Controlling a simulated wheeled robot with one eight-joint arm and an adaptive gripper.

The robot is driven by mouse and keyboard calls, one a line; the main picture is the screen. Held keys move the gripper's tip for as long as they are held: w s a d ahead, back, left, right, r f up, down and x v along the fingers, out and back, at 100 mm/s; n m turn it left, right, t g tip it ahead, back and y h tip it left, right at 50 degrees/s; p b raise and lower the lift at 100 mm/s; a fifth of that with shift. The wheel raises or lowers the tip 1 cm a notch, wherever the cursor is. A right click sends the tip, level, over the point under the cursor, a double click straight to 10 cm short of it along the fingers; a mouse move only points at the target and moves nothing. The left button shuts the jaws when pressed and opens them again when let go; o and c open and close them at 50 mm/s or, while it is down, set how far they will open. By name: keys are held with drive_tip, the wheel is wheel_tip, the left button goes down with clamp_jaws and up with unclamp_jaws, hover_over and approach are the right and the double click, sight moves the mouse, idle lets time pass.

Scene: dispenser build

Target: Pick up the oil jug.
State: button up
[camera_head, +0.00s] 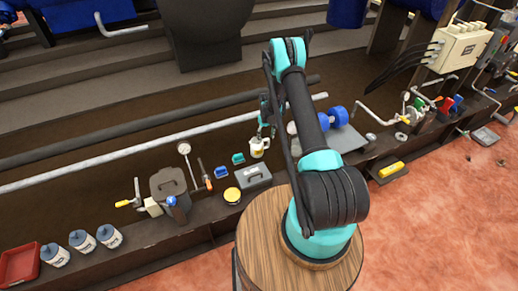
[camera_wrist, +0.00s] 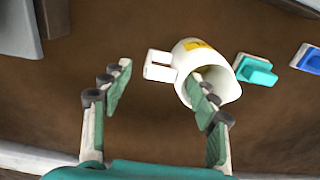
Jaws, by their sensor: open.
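The oil jug (camera_wrist: 186,58) is white with a yellow label and a squarish handle on its left side in the wrist view. My gripper (camera_wrist: 162,88) is open and empty. Its handle lies between the lines of the two fingers, slightly beyond the tips. The right finger overlaps the jug's open mouth in the picture; I cannot tell if they touch. In the head view my gripper (camera_head: 266,118) hangs just above the jug.
A teal clip-like item (camera_wrist: 256,70) and a blue one (camera_wrist: 308,58) lie right of the jug in the wrist view. A long pipe (camera_head: 130,155) runs behind.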

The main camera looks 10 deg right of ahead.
sight(266, 139)
wheel_tip(266, 139, down, 4)
drive_tip(key=shift+f, duration=0.1)
clamp_jaws()
idle(0.5)
